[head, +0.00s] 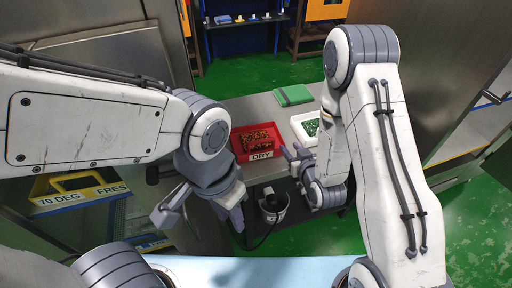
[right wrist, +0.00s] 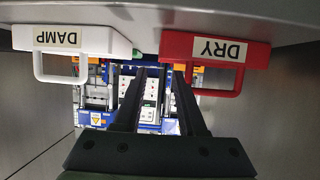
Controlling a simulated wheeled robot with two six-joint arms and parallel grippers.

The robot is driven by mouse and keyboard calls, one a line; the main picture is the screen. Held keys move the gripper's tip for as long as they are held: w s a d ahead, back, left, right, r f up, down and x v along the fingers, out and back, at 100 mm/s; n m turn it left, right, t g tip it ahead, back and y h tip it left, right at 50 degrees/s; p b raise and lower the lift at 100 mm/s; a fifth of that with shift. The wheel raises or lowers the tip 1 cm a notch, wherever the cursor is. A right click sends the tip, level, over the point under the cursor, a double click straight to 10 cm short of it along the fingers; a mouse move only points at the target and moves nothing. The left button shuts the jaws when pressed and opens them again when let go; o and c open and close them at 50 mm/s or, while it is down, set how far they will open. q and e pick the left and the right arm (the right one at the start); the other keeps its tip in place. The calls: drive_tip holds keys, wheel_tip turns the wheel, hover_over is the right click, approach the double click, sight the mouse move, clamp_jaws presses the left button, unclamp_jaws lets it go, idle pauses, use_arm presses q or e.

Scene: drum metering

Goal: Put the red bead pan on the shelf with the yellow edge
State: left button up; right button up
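The red bead pan (head: 240,139), labelled DRY and filled with brownish beads, sits on the grey bench beside a white pan. Contact cannot be told. My left gripper (head: 201,218) is open and empty, left of the pan.
The white pan (head: 297,122) with green beads stands right of the red one; its DAMP handle (right wrist: 120,42) is at left in the wrist view. A green book-like item (head: 293,95) lies behind. Green floor shows at right.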

sight(280, 135)
drive_tip(key=shift+f+b+x, duration=0.2)
drive_tip(key=shift+b+x, duration=0.85)
drive_tip(key=shift+x, duration=0.1)
drive_tip(key=shift+r+x, duration=0.2)
drive_tip(key=shift+x, duration=0.75)
drive_tip(key=shift+p+x, duration=0.45)
drive_tip(key=shift+x, duration=2.6)
clamp_jaws()
drive_tip(key=shift+r, duration=0.15)
